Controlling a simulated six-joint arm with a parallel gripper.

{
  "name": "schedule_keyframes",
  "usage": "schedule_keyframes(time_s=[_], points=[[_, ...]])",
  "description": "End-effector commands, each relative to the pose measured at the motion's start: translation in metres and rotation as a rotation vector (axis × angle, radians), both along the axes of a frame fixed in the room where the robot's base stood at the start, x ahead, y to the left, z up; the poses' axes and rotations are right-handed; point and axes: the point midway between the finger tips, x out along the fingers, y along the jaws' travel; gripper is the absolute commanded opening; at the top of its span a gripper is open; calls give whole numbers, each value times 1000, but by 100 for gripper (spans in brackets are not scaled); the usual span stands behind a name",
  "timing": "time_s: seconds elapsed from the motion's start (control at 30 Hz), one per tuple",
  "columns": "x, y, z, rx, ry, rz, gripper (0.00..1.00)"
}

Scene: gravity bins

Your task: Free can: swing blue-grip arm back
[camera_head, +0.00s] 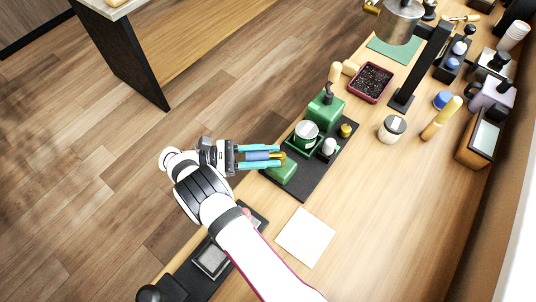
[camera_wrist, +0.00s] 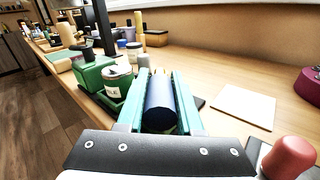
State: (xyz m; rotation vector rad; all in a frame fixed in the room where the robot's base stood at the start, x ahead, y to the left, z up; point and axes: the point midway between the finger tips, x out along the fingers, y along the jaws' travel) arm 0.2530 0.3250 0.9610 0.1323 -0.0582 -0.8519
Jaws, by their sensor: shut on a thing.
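My gripper (camera_head: 275,156) has its two teal fingers shut along the sides of the blue grip (camera_head: 257,155), which also shows between them in the wrist view (camera_wrist: 160,105). A brass-coloured piece (camera_head: 279,158) sits at the grip's far end, above a green block (camera_head: 283,172). The arm's joint with the fixture is hidden.
The fixture stands on a black mat (camera_head: 318,180) with a taller green block (camera_head: 325,111), a white-topped piece (camera_head: 329,147) and a brass knob (camera_head: 346,130). A white sheet (camera_head: 305,237) lies in front. A dark tray (camera_head: 371,82) and a lidded jar (camera_head: 392,128) stand beyond.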

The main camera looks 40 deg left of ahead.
Motion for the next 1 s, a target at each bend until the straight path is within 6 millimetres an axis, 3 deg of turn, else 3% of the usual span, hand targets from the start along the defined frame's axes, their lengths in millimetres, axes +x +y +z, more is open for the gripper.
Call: schedule_keyframes(time_s=[0.47, 0.5, 0.63, 1.0], points=[[0, 0, 0, 0, -1, -19, 0], [0, 0, 0, 0, 0, -19, 40], [0, 0, 0, 0, -1, -18, 64], [0, 0, 0, 0, -1, -16, 64]])
